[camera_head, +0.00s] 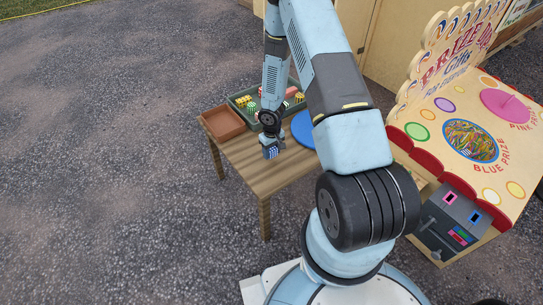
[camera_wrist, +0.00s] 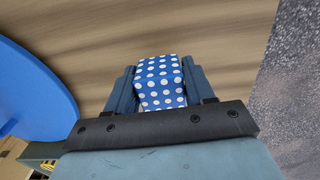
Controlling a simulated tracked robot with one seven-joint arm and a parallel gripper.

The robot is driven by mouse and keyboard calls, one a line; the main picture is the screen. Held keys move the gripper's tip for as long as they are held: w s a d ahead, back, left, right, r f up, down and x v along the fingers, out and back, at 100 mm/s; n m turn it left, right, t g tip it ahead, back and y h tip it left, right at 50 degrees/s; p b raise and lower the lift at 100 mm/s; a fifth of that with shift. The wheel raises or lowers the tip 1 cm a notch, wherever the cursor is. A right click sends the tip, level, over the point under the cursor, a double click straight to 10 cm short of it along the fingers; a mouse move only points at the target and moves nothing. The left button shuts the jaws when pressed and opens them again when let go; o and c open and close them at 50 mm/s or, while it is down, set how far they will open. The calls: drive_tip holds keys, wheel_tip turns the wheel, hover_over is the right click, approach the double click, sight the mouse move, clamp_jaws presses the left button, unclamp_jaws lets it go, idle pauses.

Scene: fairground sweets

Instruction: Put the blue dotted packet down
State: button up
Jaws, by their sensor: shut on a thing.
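The blue packet with white dots (camera_wrist: 160,80) sits between the two fingers of my gripper (camera_wrist: 163,88) in the wrist view. My gripper is shut on it. In the head view my gripper (camera_head: 271,146) points down over the front part of the wooden table (camera_head: 257,178), with the small blue packet (camera_head: 270,153) at its tip. Whether the packet touches the table top or hangs just above it, I cannot tell. Its underside is hidden.
A green tray (camera_head: 233,103) with several colourful packets and a brown tray (camera_head: 222,122) stand at the table's back. A round blue plate (camera_head: 303,129) lies to the right of my gripper, partly behind my arm. A prize stand (camera_head: 450,120) is further right. Bare wood surrounds the packet.

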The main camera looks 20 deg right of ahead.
sight(272, 155)
wheel_tip(272, 155, down, 3)
drive_tip(key=shift+w+f, duration=0.1)
drive_tip(key=shift+f, duration=0.05)
drive_tip(key=o, duration=1)
